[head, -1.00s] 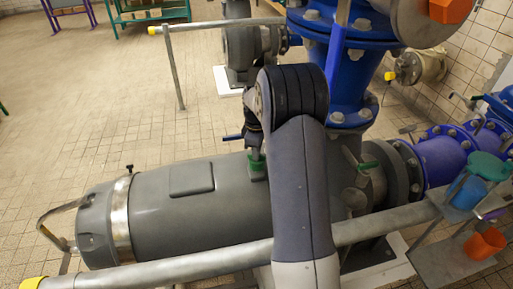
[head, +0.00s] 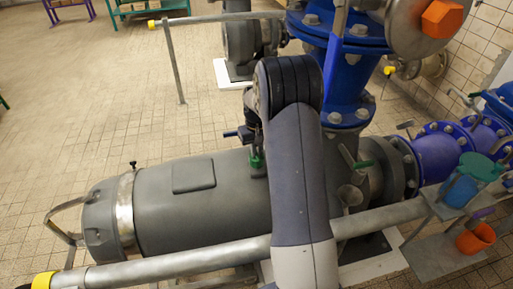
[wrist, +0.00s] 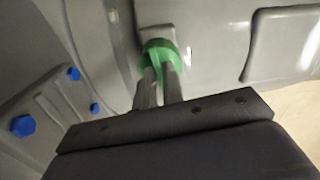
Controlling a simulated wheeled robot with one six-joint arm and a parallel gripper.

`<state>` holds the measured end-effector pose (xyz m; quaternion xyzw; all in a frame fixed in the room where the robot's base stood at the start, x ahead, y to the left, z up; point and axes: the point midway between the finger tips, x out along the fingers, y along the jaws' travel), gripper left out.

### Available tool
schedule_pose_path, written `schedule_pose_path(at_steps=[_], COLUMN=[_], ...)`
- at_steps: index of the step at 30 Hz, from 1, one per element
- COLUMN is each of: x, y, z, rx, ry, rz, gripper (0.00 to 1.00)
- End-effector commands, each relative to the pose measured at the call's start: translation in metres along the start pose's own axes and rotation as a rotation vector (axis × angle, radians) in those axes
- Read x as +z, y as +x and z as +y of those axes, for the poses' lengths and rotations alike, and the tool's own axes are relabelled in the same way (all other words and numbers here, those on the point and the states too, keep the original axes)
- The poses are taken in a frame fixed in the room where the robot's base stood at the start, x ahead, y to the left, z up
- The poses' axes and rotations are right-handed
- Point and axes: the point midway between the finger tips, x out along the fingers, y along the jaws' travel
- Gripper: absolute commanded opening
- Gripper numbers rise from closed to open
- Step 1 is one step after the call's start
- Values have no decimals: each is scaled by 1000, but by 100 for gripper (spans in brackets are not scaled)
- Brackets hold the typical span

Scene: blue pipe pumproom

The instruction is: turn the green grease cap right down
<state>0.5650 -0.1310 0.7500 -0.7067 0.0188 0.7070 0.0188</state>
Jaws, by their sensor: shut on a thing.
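The green grease cap (wrist: 160,54) stands on the grey pump housing in the wrist view. My gripper (wrist: 160,80) is shut on it, with both fingertips at the cap's near edge and the fingers close together. In the head view the green cap (head: 256,160) shows as a small patch on top of the long grey housing (head: 160,205), just left of my forearm. My gripper (head: 255,148) points down onto it there. The cap's lower edge and thread are hidden.
A second green part (head: 362,164) sits on a fitting right of my forearm. A grey rail (head: 170,268) crosses in front of the pump. Blue flanged pipe (head: 435,158) and a shelf with an orange cup (head: 476,238) are at right. Tiled floor is open at left.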

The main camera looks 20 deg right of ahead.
Motion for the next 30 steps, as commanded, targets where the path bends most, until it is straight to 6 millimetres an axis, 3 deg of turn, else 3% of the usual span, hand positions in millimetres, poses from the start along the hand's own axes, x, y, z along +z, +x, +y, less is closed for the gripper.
schedule_pose_path(at_steps=[15, 30], x=[0, 0], y=[-1, 0], z=[0, 0], rx=[0, 0], ry=[397, 512], rz=[1, 2], gripper=[0, 0])
